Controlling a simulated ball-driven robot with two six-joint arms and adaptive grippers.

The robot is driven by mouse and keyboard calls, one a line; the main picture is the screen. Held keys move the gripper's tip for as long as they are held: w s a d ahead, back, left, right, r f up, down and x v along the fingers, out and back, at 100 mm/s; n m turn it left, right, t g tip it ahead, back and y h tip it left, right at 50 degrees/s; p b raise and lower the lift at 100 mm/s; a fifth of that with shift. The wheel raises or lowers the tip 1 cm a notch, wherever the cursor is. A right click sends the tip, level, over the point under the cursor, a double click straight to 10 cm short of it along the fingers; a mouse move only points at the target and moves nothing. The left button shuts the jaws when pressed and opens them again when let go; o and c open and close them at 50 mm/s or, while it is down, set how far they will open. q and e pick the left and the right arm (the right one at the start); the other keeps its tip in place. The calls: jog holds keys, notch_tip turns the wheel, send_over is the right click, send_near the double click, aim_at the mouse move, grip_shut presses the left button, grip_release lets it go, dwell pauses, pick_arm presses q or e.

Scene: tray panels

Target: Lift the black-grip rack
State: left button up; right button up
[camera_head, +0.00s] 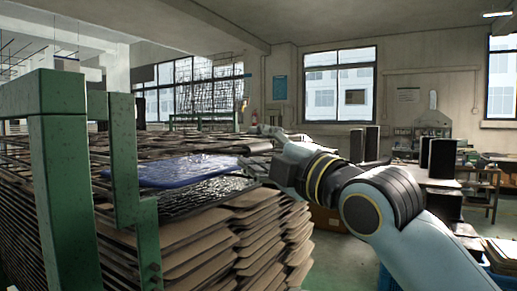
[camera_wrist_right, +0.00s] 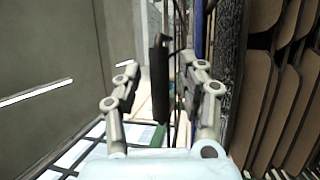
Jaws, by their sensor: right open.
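My right gripper (camera_wrist_right: 160,68) is open in the right wrist view, its two jointed fingers apart. A black upright bar (camera_wrist_right: 158,85), which looks like the black grip, shows between the fingers, with thin dark rods beside it. I cannot tell whether a finger touches it. In the head view my right arm reaches in from the lower right, and its gripper (camera_head: 272,132) is small beside the far end of the stacked panels. A black mesh tray (camera_head: 205,197) lies there under a blue sheet (camera_head: 190,170); I cannot tell if it belongs to the rack. My left gripper is not in view.
Brown stacked panels (camera_head: 250,240) fill the left and centre, close beside my right arm. A green post frame (camera_head: 62,180) stands at the left front. Tables with black boxes (camera_head: 440,158) stand at the right. Some floor shows between them.

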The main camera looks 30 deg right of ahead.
grip_shut()
dwell(0.5)
